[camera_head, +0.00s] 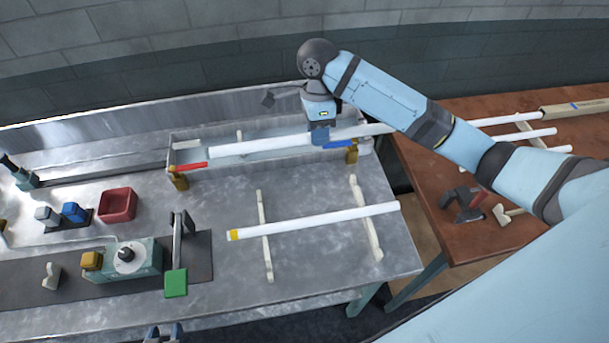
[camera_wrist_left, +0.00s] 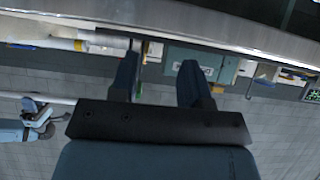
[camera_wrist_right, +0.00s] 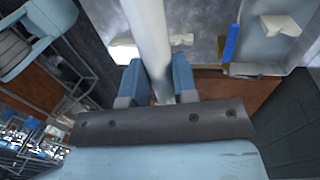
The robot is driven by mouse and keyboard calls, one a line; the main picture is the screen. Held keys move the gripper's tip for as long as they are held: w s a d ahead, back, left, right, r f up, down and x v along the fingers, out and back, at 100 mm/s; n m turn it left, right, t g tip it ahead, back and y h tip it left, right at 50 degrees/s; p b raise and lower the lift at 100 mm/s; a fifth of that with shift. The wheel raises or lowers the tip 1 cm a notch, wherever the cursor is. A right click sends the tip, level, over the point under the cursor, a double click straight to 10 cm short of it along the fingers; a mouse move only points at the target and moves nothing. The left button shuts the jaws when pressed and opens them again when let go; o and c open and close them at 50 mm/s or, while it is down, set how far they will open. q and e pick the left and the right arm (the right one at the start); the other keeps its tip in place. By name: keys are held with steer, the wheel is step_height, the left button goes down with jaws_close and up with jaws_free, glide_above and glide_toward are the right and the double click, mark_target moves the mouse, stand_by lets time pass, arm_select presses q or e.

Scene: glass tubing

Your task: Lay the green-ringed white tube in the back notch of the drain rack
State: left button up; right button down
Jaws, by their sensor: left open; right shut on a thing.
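My right gripper (camera_head: 320,138) is shut on a long white tube (camera_head: 255,147), held over the back trough; the tube also passes between the fingers in the right wrist view (camera_wrist_right: 150,40). No green ring shows on its visible part. The drain rack has two pale notched rails, left (camera_head: 263,208) and right (camera_head: 372,236), on the metal bench. A white tube with a yellow ring (camera_head: 310,219) lies across both rails. The rack's back part is bare of tubes. My left gripper (camera_head: 165,332) is open and empty at the bench's front edge; its fingers show in the left wrist view (camera_wrist_left: 160,85).
A burner device (camera_head: 125,262), green block (camera_head: 176,283) and red bin (camera_head: 117,204) stand left of the rack. More tubes (camera_head: 525,134) lie on the brown table (camera_head: 460,180).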

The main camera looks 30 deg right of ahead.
steer(key=f, duration=0.6)
steer(key=f+p, duration=0.1)
steer(key=f, duration=1.1)
steer(key=shift+s+f, duration=0.25)
steer(key=shift+f, duration=0.25)
arm_select(q)
steer(key=shift+s+a+r+n, duration=0.1)
steer(key=shift+s+r+n, duration=0.1)
steer(key=shift+s+n, duration=0.1)
arm_select(e)
steer(key=shift+f, duration=0.15)
steer(key=shift+f, duration=0.35)
steer(key=c, duration=0.9)
jaws_free()
arm_select(q)
steer(key=shift+r, duration=0.2)
